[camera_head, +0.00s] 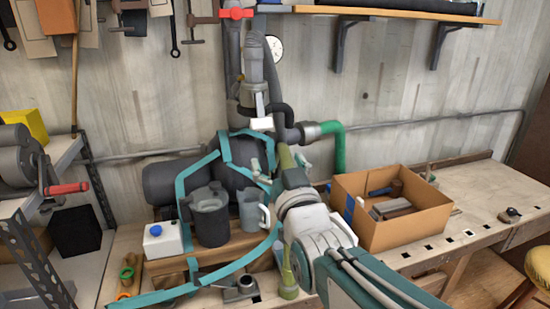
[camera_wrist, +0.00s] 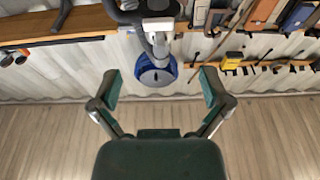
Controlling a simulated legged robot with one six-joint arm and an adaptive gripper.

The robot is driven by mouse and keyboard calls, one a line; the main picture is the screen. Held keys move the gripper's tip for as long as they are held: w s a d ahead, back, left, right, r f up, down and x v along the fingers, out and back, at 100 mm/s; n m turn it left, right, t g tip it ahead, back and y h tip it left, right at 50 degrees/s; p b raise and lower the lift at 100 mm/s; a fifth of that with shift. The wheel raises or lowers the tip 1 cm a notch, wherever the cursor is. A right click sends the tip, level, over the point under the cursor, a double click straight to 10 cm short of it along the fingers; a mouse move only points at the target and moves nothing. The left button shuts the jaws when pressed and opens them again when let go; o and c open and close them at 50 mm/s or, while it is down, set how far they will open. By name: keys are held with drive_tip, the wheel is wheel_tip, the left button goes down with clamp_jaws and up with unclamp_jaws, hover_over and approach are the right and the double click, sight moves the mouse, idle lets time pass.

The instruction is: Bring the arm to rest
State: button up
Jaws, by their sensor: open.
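My arm (camera_head: 316,228) reaches from the lower right of the head view up toward the middle of the bench. In the wrist view my gripper (camera_wrist: 160,76) is open, its two teal-and-dark fingers spread wide. Nothing is held between the fingers. A round blue and grey object (camera_wrist: 153,72) shows between the fingertips in that view, seemingly beyond them. In the head view the gripper is hard to separate from the teal-framed machine behind it.
An open cardboard box (camera_head: 408,230) with several items stands right of my arm. A dark grey jug (camera_head: 210,218), a lighter jug (camera_head: 249,212) and a white container (camera_head: 162,240) stand left. A wall shelf (camera_head: 395,14) hangs above. The bench's right end is mostly clear.

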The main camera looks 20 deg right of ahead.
drive_tip(key=s+f+g, duration=1.5)
drive_tip(key=s+f, duration=0.2)
drive_tip(key=f, duration=0.1)
drive_tip(key=shift+f, duration=0.15)
idle(1.2)
